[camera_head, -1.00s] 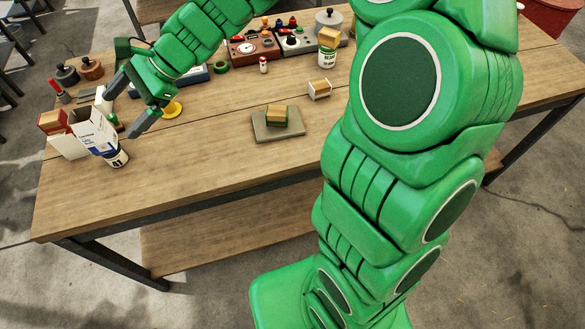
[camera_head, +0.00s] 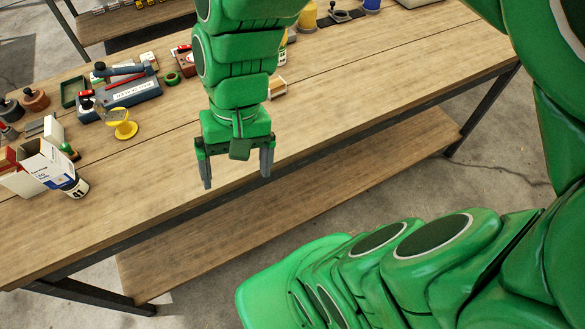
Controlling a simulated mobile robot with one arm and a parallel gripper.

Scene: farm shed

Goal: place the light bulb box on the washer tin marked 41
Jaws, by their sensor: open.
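The washer tin marked 41 (camera_head: 78,189) is a small white tin with a dark band, near the left end of the table. A white carton with blue print (camera_head: 46,166), seemingly the light bulb box, sits at the tin's upper left and hides part of the tin's top. It looks tilted; I cannot tell whether it rests fully on the tin or also leans on things behind. My gripper (camera_head: 237,180) is open and empty, pointing down near the table's front edge, well to the right of the box and tin.
A green tape ring (camera_head: 172,78) lies farther right. A small white-edged block (camera_head: 278,88) is beyond my gripper. The front middle of the tabletop (camera_head: 150,185) is clear.

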